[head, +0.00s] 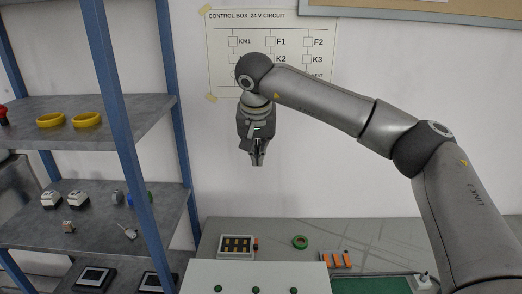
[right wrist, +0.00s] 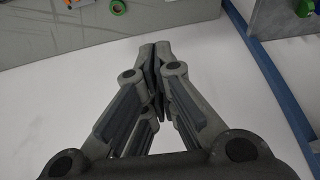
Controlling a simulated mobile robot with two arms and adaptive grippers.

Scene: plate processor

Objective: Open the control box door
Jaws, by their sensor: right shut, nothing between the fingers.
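The top of a white box (head: 256,276) with several green round buttons or lamps shows at the bottom edge of the head view. It looks like the control box. Its lower part is cut off by the frame, so I cannot tell how its door stands. My right gripper (head: 257,161) points down in front of the wall, above the workbench and apart from the box. Its fingers are shut with nothing between them, as the right wrist view (right wrist: 157,55) also shows. My left gripper is not in view.
A grey workbench (head: 385,235) behind the box carries a tray of dark parts (head: 237,245), a green tape roll (head: 300,242) and orange pieces (head: 337,259). A blue-posted shelf (head: 137,141) stands at left. A wiring poster (head: 222,50) hangs on the wall.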

